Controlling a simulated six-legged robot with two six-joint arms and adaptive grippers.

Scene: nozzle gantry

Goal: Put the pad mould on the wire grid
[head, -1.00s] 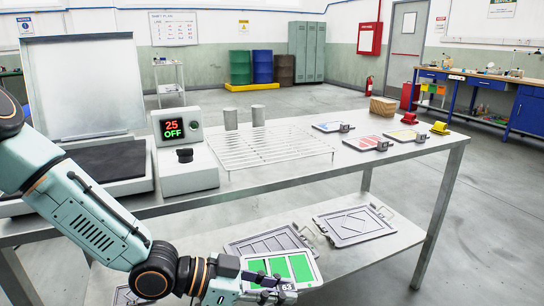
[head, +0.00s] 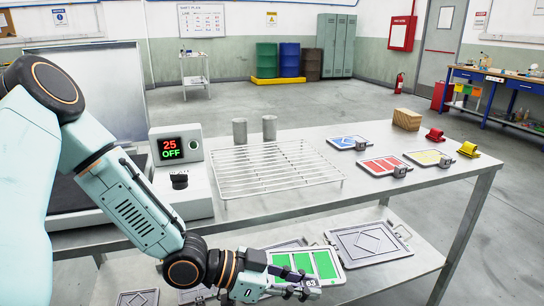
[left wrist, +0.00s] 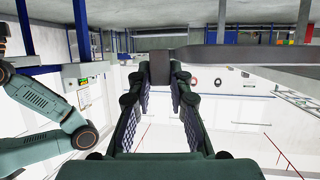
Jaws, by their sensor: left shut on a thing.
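The pad mould (head: 326,264), a pale-framed plate with green panels, is in my left gripper (head: 303,287), which is shut on its small handle block marked 63. They are low, in front of the lower shelf and below the tabletop. In the left wrist view, the fingers (left wrist: 160,82) close on a dark block and the mould (left wrist: 240,58) shows edge-on as a grey slab. The wire grid (head: 275,168) lies empty on the tabletop, above and behind the mould. My right gripper is not in view.
A controller (head: 180,165) reading 25 OFF stands left of the grid, two grey cylinders (head: 240,131) behind it. Blue, red (head: 384,168) and yellow plates lie to its right. The table's front edge (head: 400,190) lies between mould and grid. Grey moulds (head: 368,242) lie on the lower shelf.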

